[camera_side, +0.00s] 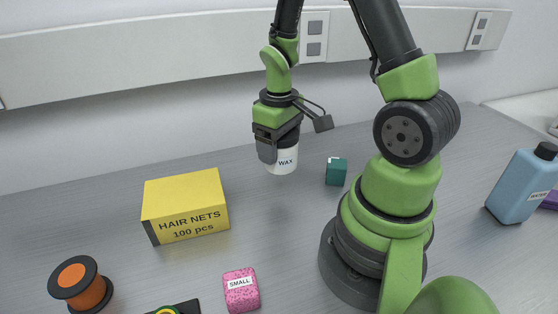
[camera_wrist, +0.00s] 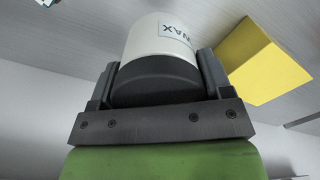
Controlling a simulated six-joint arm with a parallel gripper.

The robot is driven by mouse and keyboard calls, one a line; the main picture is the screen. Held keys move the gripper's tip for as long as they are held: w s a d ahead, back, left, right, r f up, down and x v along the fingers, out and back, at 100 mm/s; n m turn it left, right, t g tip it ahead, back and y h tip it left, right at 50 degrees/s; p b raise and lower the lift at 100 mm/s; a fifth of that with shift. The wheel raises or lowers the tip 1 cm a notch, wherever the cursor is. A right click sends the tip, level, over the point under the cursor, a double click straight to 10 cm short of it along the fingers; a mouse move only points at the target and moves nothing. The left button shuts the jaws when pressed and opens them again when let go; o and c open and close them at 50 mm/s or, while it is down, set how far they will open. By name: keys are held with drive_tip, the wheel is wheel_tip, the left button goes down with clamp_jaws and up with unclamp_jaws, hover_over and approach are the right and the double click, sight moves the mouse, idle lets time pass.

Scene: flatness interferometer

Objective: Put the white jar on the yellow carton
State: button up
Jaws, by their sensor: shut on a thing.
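The white jar (camera_side: 283,159), with a dark lid and a label reading WAX, is held in my gripper (camera_side: 277,147). In the wrist view the jar (camera_wrist: 155,37) sits between the two fingers of my gripper (camera_wrist: 157,80), which are shut on its dark lid. The jar looks raised above the table, though the gap under it is hard to judge. The yellow carton (camera_side: 186,206), marked HAIR NETS 100 pcs, stands on the table to the left of the jar and nearer the side camera. The carton (camera_wrist: 262,65) also shows at the right of the wrist view. Its top is bare.
A teal box (camera_side: 336,171) stands just right of the jar. A blue bottle (camera_side: 522,185) is far right. The table between jar and carton is clear.

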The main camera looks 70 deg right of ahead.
drive_tip(key=shift+w+r, duration=0.1)
drive_tip(key=shift+r, duration=0.8)
drive_tip(key=w+a+r, duration=0.4)
drive_tip(key=w+a, duration=0.3)
drive_tip(key=w+a+r, duration=0.3)
drive_tip(key=w+a, duration=0.4)
hover_over(181, 190)
drive_tip(key=shift+n, duration=0.4)
wheel_tip(181, 190, down, 9)
drive_tip(key=shift+f, duration=0.15)
drive_tip(key=shift+f, duration=0.1)
drive_tip(key=o, duration=1)
